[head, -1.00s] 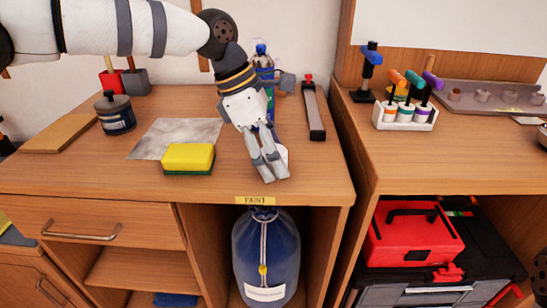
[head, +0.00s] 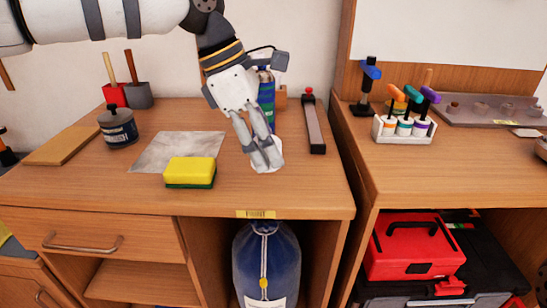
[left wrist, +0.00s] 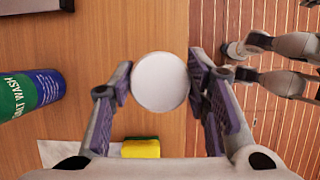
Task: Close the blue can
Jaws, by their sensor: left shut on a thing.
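My left gripper (head: 264,158) is over the front right of the desk, its fingers pointing down. It is shut on a white round lid (head: 268,168); in the left wrist view the lid (left wrist: 160,82) sits between both fingers. A blue and green can (head: 266,92) stands behind the gripper, partly hidden by it. The left wrist view shows its label (left wrist: 25,97), with "WASH" readable.
A yellow-green sponge (head: 190,172) and a grey sheet (head: 170,150) lie left of the gripper. A black bar with a red knob (head: 313,125) lies to its right. A large blue bottle (head: 266,265) stands in the shelf below the "PAINT" label.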

